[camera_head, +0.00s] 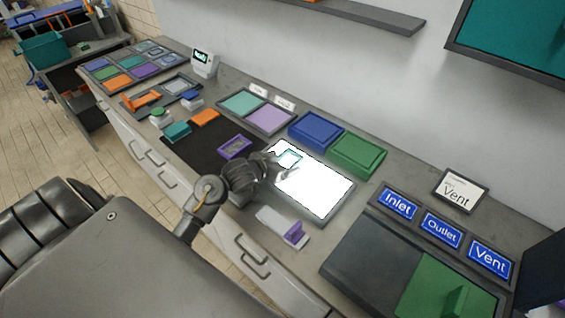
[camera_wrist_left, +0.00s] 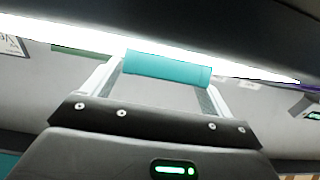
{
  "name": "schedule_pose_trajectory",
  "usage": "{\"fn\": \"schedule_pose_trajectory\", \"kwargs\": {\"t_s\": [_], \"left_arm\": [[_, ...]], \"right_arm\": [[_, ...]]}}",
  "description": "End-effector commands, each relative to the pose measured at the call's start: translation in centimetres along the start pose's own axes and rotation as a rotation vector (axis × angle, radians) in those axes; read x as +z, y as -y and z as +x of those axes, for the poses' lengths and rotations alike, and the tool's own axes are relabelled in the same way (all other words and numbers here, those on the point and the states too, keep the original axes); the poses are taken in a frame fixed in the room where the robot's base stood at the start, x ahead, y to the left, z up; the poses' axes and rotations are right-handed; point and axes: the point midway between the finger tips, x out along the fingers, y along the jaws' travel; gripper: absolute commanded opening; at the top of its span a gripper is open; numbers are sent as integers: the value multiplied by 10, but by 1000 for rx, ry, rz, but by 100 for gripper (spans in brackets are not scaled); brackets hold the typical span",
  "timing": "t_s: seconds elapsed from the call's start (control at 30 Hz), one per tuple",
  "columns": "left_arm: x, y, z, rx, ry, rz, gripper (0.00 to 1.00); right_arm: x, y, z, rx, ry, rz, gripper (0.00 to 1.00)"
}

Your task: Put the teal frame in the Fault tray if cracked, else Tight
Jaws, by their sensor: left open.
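My left gripper (camera_head: 286,169) is right at the frame, coming from the front. Behind the panel are a mint tray (camera_head: 243,102) and a purple tray (camera_head: 270,118), each with a small label card too small to read. My right gripper is not in view.
A purple frame (camera_head: 235,147) lies on the dark mat left of my gripper. Blue (camera_head: 316,130) and green (camera_head: 358,153) boxes stand behind the panel. A purple part on a white stand (camera_head: 292,232) is in front. Inlet, Outlet and Vent signs (camera_head: 441,230) stand at right.

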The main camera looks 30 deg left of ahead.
Motion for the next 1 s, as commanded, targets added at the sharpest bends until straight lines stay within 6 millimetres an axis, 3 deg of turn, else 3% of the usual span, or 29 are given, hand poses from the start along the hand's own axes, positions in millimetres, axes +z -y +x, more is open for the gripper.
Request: {"fn": "schedule_pose_trajectory", "kwargs": {"t_s": [0.27, 0.7, 1.0], "left_arm": [[-2, 1, -8, -2, 1, 1, 85], [-3, 0, -95, 1, 1, 5, 85], [-3, 0, -121, 1, 1, 0, 85]], "right_arm": [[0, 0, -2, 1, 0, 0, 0], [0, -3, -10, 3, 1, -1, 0], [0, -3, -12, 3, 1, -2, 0]]}}
